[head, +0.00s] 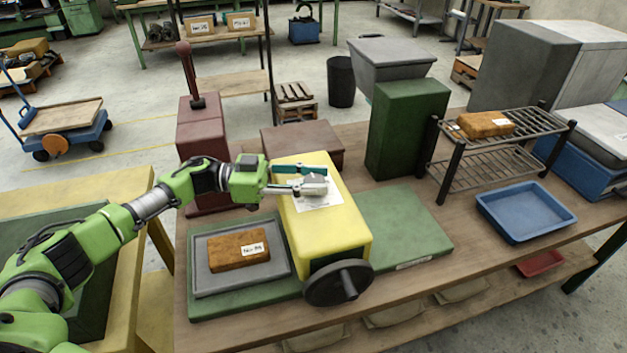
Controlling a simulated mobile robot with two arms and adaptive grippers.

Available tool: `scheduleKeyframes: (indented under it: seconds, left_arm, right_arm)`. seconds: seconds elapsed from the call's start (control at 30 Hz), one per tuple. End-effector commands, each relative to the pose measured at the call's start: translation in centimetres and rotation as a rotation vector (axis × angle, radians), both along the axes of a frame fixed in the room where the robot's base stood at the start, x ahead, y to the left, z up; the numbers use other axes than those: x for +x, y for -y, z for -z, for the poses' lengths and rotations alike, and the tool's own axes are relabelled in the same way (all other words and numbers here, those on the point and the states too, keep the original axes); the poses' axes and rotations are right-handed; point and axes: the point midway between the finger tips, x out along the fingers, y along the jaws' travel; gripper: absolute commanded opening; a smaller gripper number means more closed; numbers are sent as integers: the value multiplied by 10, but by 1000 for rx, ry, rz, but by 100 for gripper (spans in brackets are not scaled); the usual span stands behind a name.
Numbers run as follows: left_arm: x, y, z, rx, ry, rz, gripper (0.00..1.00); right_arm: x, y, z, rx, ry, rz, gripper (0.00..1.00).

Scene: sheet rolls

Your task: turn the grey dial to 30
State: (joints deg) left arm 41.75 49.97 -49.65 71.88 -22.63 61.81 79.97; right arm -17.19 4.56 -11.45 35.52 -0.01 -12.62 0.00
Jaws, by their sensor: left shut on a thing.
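The grey dial (315,188) sits on top of the yellow machine housing (330,229), near its far end. A white paper scale lies under it; its numbers are too small to read, so I cannot tell where the dial points. My left gripper (312,179) reaches in from the left and is shut on the dial. Its fingers hide part of the dial. My right gripper is not in view.
A black handwheel (338,283) is on the housing's near end. A grey tray (206,277) with a labelled brown block (226,255) stands left of it. A red lever (188,73) rises behind. A green block (408,129), wire rack (490,157) and blue tray (525,212) stand to the right.

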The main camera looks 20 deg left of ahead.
Motion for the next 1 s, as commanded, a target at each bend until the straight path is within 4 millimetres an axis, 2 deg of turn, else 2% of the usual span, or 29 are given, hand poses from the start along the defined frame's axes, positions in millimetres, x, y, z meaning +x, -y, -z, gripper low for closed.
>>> scheduleKeyframes:
  seconds: [0.17, 0.2, 0.23, 0.27, 0.67, 0.77, 1.0]
  left_arm:
    - [0, 0, 0, 0, -1, -2, 10]
    - [0, 0, 0, 0, -1, -2, 39]
    - [0, 0, 0, 0, -1, -2, 47]
    - [0, 0, 0, 0, -1, -2, 49]
    - [-1, -5, 1, 1, -1, -3, 49]
    - [-4, -18, 1, 1, -2, -5, 49]
    - [-17, -67, 1, 2, -3, -6, 49]
  right_arm:
    - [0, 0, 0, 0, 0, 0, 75]
    - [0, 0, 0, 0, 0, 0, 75]
    - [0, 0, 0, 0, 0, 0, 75]
    - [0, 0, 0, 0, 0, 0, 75]
    - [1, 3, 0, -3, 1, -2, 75]
    - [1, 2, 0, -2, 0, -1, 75]
    - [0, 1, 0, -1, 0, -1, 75]
